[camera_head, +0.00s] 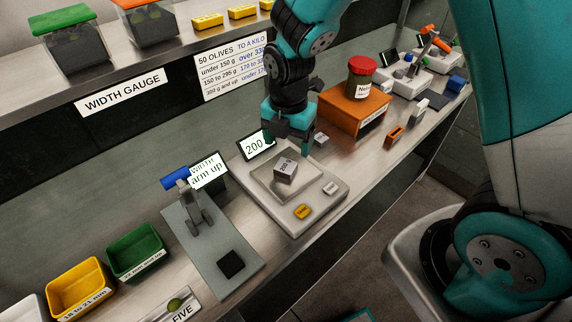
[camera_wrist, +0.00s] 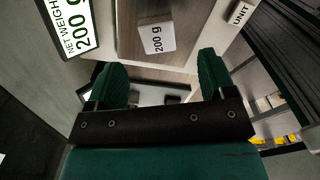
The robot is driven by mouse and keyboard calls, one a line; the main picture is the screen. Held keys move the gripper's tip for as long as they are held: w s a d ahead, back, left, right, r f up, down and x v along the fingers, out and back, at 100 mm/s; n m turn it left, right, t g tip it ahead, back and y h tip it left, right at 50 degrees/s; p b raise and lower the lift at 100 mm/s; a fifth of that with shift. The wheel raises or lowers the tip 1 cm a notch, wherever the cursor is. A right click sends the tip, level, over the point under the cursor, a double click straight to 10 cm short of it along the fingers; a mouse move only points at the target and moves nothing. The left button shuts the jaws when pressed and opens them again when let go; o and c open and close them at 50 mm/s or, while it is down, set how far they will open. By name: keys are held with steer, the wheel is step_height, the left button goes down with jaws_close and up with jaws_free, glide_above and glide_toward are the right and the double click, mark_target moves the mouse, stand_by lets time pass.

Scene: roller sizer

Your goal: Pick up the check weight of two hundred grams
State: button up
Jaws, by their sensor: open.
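The scale's display (camera_head: 255,145) reads 200, and in the wrist view the display (camera_wrist: 72,25) shows net weight 200 g. My gripper (camera_head: 288,145) is open and empty, pointing down above the back of the pan. In the wrist view my gripper (camera_wrist: 162,65) has its green fingers spread apart, not touching the weight.
A yellow button (camera_head: 303,212) and a white button (camera_head: 330,188) are on the scale's front. An orange box (camera_head: 352,108) with a red-lidded jar (camera_head: 361,78) stands to the right. The width gauge (camera_head: 207,232) stands to the left. A shelf (camera_head: 140,75) runs behind.

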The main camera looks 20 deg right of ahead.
mark_target(286, 165)
steer(key=shift+a+f+p, duration=0.2)
steer(key=shift+f+p, duration=0.25)
steer(key=shift+f, duration=1.25)
steer(key=shift+a+f+p, duration=0.15)
steer(key=shift+f+p, duration=0.25)
steer(key=shift+f, duration=1.3)
steer(key=shift+c, duration=0.4)
steer(key=c, duration=1.1)
